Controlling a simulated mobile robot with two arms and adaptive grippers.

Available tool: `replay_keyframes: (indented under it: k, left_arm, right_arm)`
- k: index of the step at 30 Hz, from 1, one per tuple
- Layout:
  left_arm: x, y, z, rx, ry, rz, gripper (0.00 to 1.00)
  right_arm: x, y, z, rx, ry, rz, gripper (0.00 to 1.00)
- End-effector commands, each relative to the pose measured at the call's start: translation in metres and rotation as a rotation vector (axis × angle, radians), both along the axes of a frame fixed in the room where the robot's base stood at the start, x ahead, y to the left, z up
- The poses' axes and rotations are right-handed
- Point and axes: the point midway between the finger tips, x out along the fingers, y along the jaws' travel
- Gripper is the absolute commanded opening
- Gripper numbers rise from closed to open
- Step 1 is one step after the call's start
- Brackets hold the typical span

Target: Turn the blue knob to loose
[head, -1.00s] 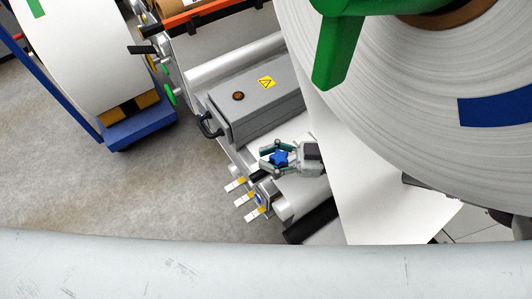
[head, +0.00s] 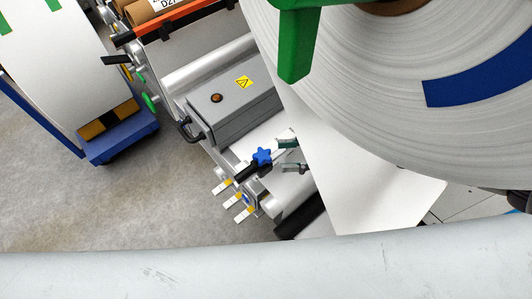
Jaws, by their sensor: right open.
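The blue knob (head: 262,156) is a small star-shaped handle on the machine, next to a black cylindrical part, below the grey box. My right gripper (head: 283,156) is just to the right of the knob, with its fingers apart and nothing between them. The knob lies left of the fingertips and looks clear of them. The rest of my right gripper and its arm are hidden behind the large paper roll and its hanging sheet. My left gripper does not show.
A large white paper roll (head: 370,110) with a green arm (head: 292,45) fills the upper right. The grey box (head: 236,107) with a warning label stands above the knob. White tabs with yellow ends (head: 232,200) stick out below it. Another roll on a blue cart (head: 118,143) stands left. Grey floor is free between.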

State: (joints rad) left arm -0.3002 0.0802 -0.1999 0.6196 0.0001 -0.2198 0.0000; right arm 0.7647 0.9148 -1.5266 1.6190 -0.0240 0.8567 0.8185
Motion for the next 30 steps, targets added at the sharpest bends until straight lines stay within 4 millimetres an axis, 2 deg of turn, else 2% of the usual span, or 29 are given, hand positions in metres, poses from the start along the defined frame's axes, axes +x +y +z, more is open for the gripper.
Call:
replay_keyframes:
  k: [3, 9, 25, 28, 30]
  left_arm:
    - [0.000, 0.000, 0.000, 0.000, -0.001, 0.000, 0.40]
    - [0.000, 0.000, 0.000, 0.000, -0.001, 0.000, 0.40]
    - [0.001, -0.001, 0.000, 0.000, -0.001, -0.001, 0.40]
    - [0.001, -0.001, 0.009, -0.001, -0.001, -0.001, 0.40]
    - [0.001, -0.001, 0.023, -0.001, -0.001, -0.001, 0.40]
  right_arm:
    - [0.000, -0.019, 0.000, -0.002, 0.000, -0.002, 0.52]
    - [-0.001, -0.031, 0.000, 0.000, 0.001, 0.000, 0.52]
    - [0.000, -0.031, 0.000, 0.000, 0.000, 0.000, 0.52]
    - [0.000, -0.031, 0.009, 0.000, -0.001, 0.000, 0.52]
    - [0.000, -0.031, 0.024, 0.001, -0.001, 0.000, 0.52]
